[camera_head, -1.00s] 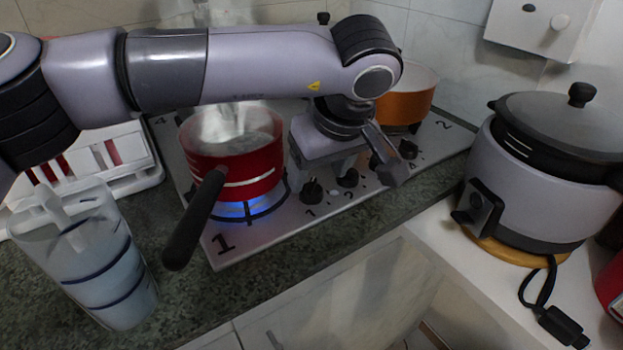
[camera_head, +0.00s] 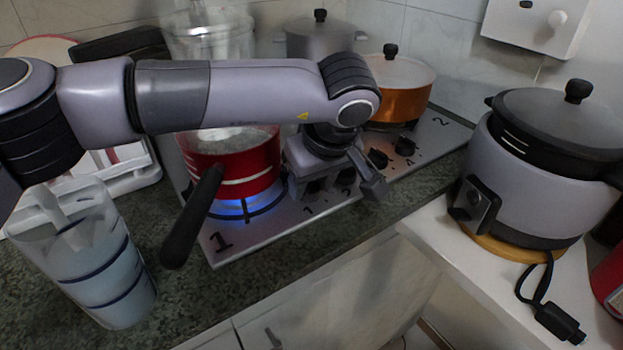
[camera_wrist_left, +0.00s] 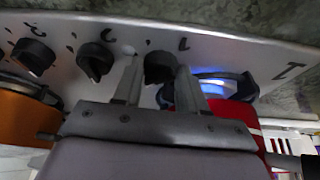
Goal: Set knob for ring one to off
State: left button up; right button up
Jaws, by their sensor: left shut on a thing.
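The silver stove (camera_head: 225,248) has a lit ring one at its near left corner, with a blue flame (camera_head: 232,208) under a red pot (camera_head: 250,167). My left gripper (camera_head: 318,187) is at the stove's front edge by the label 1 and hides knob one in the head view. In the left wrist view, the black knob for ring one (camera_wrist_left: 160,67) sits between the fingers of my left gripper (camera_wrist_left: 160,85), which is shut on it. The flame (camera_wrist_left: 212,80) also shows there beside the fingers. My right gripper is out of view.
The pot's black handle (camera_head: 190,220) sticks out over the stove's front edge. Other black knobs (camera_head: 378,157) stand to the right of my gripper. An orange pot (camera_head: 402,95) is at the back. A measuring jug (camera_head: 90,260) stands left, a rice cooker (camera_head: 545,165) right.

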pick_arm(q)
jog(key=shift+d+n+y, duration=0.15)
jog(key=shift+n+y, duration=0.15)
jog(key=shift+n, duration=0.8)
jog(key=n+g, duration=0.1)
jog(key=n, duration=0.1)
jog(key=shift+w+r+n+y, duration=0.1)
jog(key=shift+w+n+y, duration=0.05)
jog(key=shift+n+y, duration=0.2)
jog(key=shift+d+n+g+y+p, duration=0.1)
jog(key=shift+n+g+y+p, duration=0.3)
jog(key=shift+n, duration=0.75)
jog(key=shift+w+n+g, duration=0.15)
jog(key=shift+n+g, duration=0.15)
jog(key=shift+n, duration=0.4)
jog(key=shift+n+p, duration=0.35)
jog(key=shift+n, duration=0.35)
jog(key=shift+g, duration=0.3)
jog(key=o, duration=1)
